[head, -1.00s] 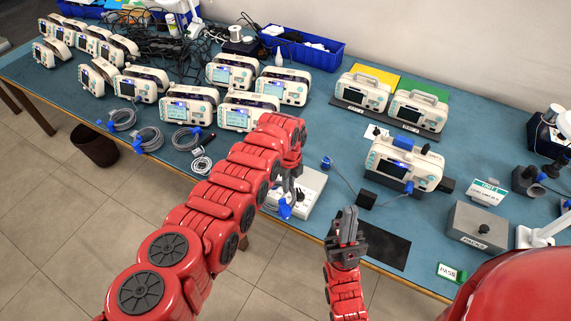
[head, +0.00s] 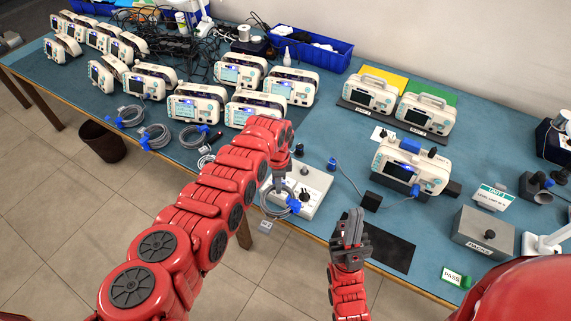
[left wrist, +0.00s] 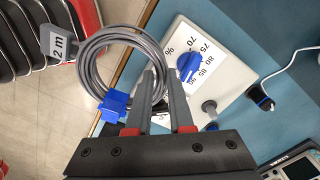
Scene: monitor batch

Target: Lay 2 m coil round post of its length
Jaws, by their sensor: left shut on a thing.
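The grey 2 m coil (left wrist: 100,55), with a blue plug (left wrist: 116,103) and a white "2 m" tag (left wrist: 60,44), is in my left gripper (left wrist: 163,82). In the left wrist view the fingers close on the coil's right side. In the head view the coil (head: 272,200) hangs by the left edge of a white dial box (head: 312,199) at the table's front; my arm hides most of the left gripper. My right gripper (head: 351,226) looks shut and empty, over the front edge near a black mat (head: 388,250). I cannot tell which post is marked for 2 m.
Several grey coils (head: 155,137) lie at the front left among white monitors (head: 195,104). A monitor with a blue clip (head: 412,166) stands right of the dial box. A grey box (head: 484,233) and dark grey posts (head: 530,184) are at the right. Blue bins (head: 310,48) stand at the back.

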